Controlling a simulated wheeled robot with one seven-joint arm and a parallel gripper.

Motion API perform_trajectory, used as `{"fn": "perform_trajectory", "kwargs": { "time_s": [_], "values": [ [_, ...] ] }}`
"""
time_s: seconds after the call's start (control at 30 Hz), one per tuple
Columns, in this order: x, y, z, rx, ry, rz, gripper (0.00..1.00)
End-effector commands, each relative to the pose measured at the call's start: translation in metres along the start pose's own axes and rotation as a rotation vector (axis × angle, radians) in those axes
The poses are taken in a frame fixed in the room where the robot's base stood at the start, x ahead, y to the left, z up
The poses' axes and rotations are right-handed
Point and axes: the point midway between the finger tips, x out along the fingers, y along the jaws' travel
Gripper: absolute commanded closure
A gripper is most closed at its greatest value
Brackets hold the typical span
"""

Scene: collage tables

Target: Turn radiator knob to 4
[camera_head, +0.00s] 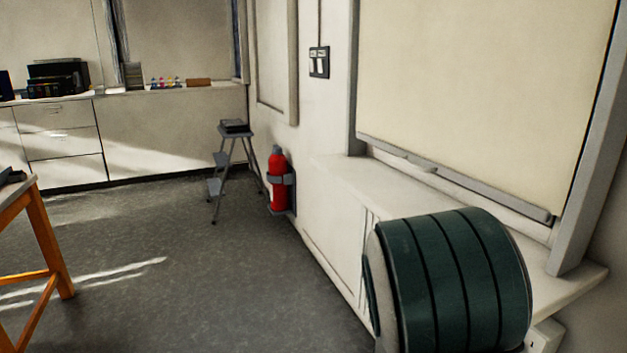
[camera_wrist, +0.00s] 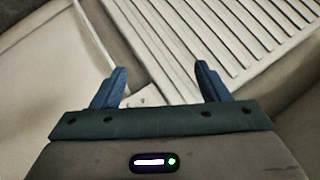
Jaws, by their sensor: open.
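My gripper (camera_wrist: 160,70) is open and empty in the wrist view, its two blue fingers spread apart. A pale slatted panel, which looks like the radiator (camera_wrist: 215,35), lies beyond the fingers at the upper right. A small white piece with dark marks (camera_wrist: 143,99) shows between the fingers, nearer the left one. It may be the radiator knob or its plate, but I cannot read a number or tell its setting. I cannot tell whether the fingers touch it.
A window sill (camera_head: 335,172) runs along the right wall beneath a covered window (camera_head: 480,90). A red extinguisher (camera_head: 278,180) hangs on the wall, beside a grey step stool (camera_head: 235,132). An orange-legged table (camera_head: 45,240) stands left. The grey floor between is clear.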

Motion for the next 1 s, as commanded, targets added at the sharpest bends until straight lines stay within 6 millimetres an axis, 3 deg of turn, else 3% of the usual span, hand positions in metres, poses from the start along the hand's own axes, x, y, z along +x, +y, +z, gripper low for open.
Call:
{"fn": "perform_trajectory", "kwargs": {
  "time_s": [0.03,0.1,0.3,0.47,0.6,0.8,1.0],
  "values": [
    [-0.028,-0.021,-0.007,-0.027,-0.092,-0.02,0.31],
    [-0.055,-0.038,-0.002,-0.096,-0.219,-0.049,0.31],
    [-0.15,-0.076,-0.006,-0.351,-0.507,-0.155,0.31],
    [-0.232,-0.088,-0.031,-0.61,-0.642,-0.221,0.31],
    [-0.297,-0.084,-0.064,-0.861,-0.693,-0.235,0.31],
    [-0.356,-0.065,-0.106,-1.14,-0.699,-0.174,0.31],
    [-0.373,-0.053,-0.123,-1.247,-0.695,-0.124,0.31]
  ]
}}
